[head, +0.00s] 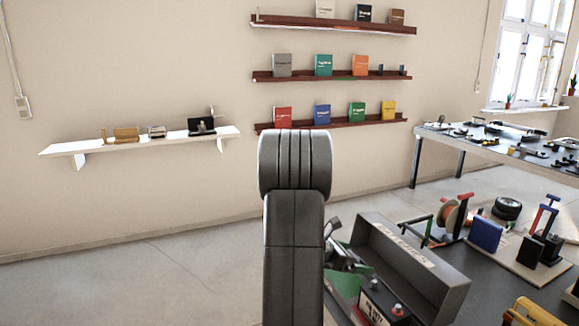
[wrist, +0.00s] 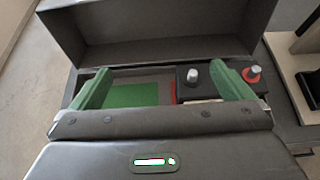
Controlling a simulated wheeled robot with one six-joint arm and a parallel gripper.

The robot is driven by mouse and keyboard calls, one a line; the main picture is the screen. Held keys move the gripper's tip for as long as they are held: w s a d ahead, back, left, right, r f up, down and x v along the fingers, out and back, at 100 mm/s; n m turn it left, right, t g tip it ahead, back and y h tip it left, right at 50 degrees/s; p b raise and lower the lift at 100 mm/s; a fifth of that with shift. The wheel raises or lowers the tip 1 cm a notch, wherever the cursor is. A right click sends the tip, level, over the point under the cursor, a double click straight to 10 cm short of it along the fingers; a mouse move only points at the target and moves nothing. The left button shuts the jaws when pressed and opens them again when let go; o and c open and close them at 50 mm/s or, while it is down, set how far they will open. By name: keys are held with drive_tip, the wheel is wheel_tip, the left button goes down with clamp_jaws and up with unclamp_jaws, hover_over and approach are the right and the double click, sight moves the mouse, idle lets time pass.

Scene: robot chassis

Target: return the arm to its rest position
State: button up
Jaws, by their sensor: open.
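Beyond the fingers lie a green patch (wrist: 133,95) and a black battery (wrist: 193,79) with a grey and a red terminal. The right finger overlaps the battery in the picture; I cannot tell whether they touch. The battery (head: 382,304) also shows in the head view, right of my arm.
A grey box (head: 428,268) with a lettered label is close to the gripper; its wall (wrist: 160,50) spans the wrist view. A stand with a blue block (head: 486,233) is to the right. A white wall shelf (head: 90,146) is at left, with open floor (head: 130,280) below it.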

drive_tip(key=shift+s+a+f+t+h+b, duration=0.15)
drive_tip(key=shift+a+f+h+b, duration=0.2)
drive_tip(key=shift+a+f+b, duration=0.15)
drive_tip(key=shift+s+a+f+t+h+b, duration=0.15)
drive_tip(key=shift+a+f+h+b, duration=0.25)
drive_tip(key=shift+b, duration=0.2)
drive_tip(key=shift+s+d, duration=0.1)
